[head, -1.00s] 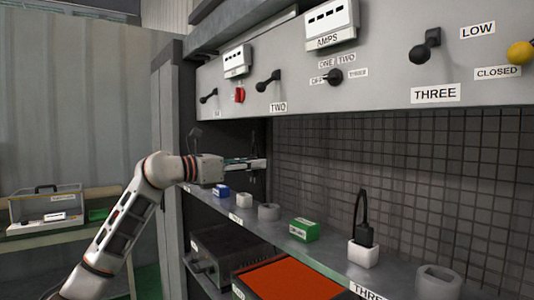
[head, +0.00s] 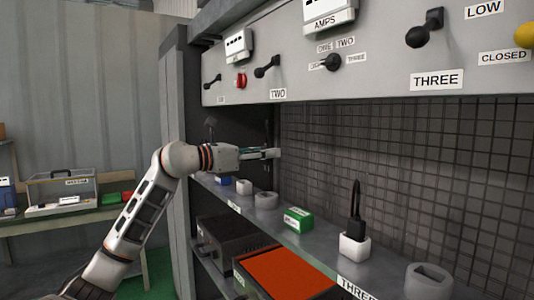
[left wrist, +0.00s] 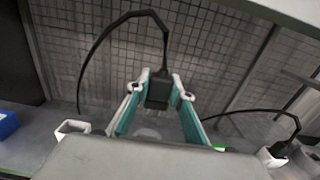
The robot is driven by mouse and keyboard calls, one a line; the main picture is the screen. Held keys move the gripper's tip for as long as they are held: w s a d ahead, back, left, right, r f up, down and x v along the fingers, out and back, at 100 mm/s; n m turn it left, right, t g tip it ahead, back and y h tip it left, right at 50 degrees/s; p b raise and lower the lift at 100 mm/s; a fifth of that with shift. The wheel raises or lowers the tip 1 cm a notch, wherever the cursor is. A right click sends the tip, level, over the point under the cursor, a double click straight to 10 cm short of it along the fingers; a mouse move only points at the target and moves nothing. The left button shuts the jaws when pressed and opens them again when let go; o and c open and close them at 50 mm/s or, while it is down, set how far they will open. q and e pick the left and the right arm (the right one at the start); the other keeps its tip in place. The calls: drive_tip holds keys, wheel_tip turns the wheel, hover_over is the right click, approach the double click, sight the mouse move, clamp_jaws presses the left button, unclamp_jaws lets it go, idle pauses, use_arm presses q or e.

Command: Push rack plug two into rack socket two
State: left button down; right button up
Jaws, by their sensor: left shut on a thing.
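My left gripper (head: 274,153) reaches in from the left above the shelf, near the back mesh. In the left wrist view its teal fingers (left wrist: 160,100) are shut on a black plug (left wrist: 158,88) with a black cable looping up and left. The plug hangs above the shelf, apart from any socket. An empty-looking white socket (head: 244,187) stands on the shelf below, near the TWO label; it also shows at the left of the left wrist view (left wrist: 73,130). Which socket is number two is not certain. My right gripper is out of view.
A grey ring (head: 266,201), a green box (head: 298,219) and a blue box (head: 222,180) stand on the shelf (head: 325,249). Another black plug (head: 355,228) sits in a white socket (head: 354,245) farther right. A panel with levers (head: 380,60) overhangs the shelf.

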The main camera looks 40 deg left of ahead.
use_arm(q)
drive_tip(key=shift+f, duration=0.25)
wheel_tip(320, 180, down, 2)
drive_tip(key=shift+f+b, duration=0.1)
drive_tip(key=shift+b, duration=0.9)
drive_tip(key=shift+f+b, duration=1.2)
drive_tip(key=shift+f, duration=0.35)
drive_tip(key=shift+f, duration=0.1)
drive_tip(key=shift+f, duration=0.5)
